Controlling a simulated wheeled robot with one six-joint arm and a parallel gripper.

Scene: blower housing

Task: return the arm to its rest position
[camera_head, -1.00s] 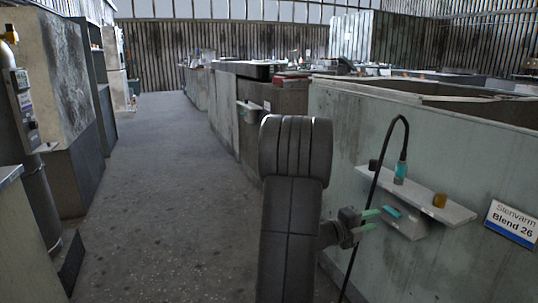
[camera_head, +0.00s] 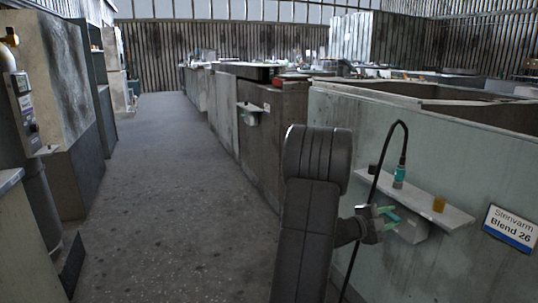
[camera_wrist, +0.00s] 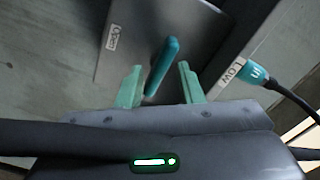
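My gripper (camera_head: 389,217) is in front of the pale green housing wall (camera_head: 440,165), at the right end of my dark arm, beside a small grey box (camera_head: 413,232) under a shelf. In the wrist view my gripper (camera_wrist: 160,67) has its two green fingers apart. A teal handle (camera_wrist: 163,62) on a grey plate (camera_wrist: 140,25) marked "Open" appears between the fingers, with a gap on each side. I cannot tell how far in depth the handle is from the fingertips. Nothing is held.
A shelf (camera_head: 447,213) on the wall carries an amber piece (camera_head: 439,204) and a teal connector (camera_head: 399,176) with a black cable (camera_head: 384,150) hanging close to my gripper. The aisle floor (camera_head: 160,200) on the left is clear.

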